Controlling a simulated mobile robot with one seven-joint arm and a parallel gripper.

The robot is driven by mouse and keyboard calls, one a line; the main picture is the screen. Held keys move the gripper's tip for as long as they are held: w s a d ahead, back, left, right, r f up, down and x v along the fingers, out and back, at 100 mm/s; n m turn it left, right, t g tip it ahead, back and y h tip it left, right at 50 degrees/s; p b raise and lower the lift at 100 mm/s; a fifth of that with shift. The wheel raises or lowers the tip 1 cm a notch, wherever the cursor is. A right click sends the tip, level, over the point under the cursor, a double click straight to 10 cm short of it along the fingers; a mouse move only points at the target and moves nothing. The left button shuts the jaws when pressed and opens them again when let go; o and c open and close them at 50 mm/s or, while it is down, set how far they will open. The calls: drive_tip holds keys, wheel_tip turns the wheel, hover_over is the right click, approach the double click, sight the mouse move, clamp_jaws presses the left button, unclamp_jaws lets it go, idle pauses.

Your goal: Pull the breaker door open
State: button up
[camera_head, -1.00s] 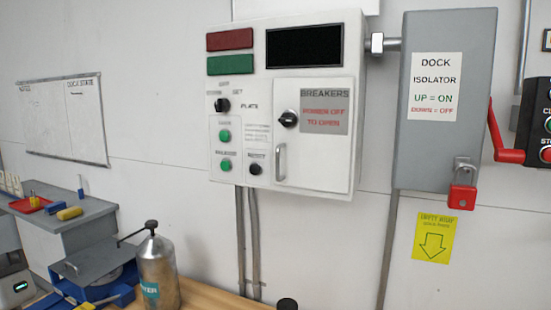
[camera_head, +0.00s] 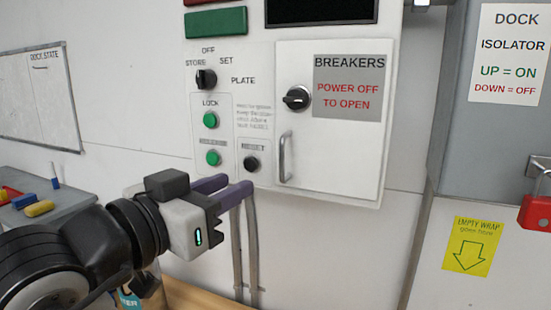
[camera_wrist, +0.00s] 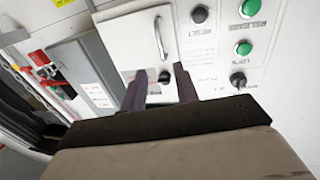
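The breaker door (camera_head: 340,150) is a white panel on the control box, shut flush, with a grey "BREAKERS, POWER OFF TO OPEN" label (camera_head: 346,87). A black rotary knob (camera_head: 297,98) sits at its upper left. Its vertical silver handle (camera_head: 285,157) is at the lower left; the handle also shows in the wrist view (camera_wrist: 161,38). My gripper (camera_head: 232,187) is open and empty, its two purple fingers left of and slightly below the handle in the head view. In the wrist view my gripper (camera_wrist: 159,80) points toward the panel, fingers apart, not around the handle.
Left of the door are a selector knob (camera_head: 206,79), two green buttons (camera_head: 210,120) and a black reset button (camera_head: 251,163). The grey dock isolator (camera_head: 495,150) with a red padlock (camera_head: 535,212) stands at right. Conduits (camera_head: 251,240) run below the box.

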sight(281, 162)
drive_tip(key=p+x, duration=0.3)
drive_tip(key=x, duration=0.9)
drive_tip(key=shift+w+d, duration=0.1)
clamp_jaws()
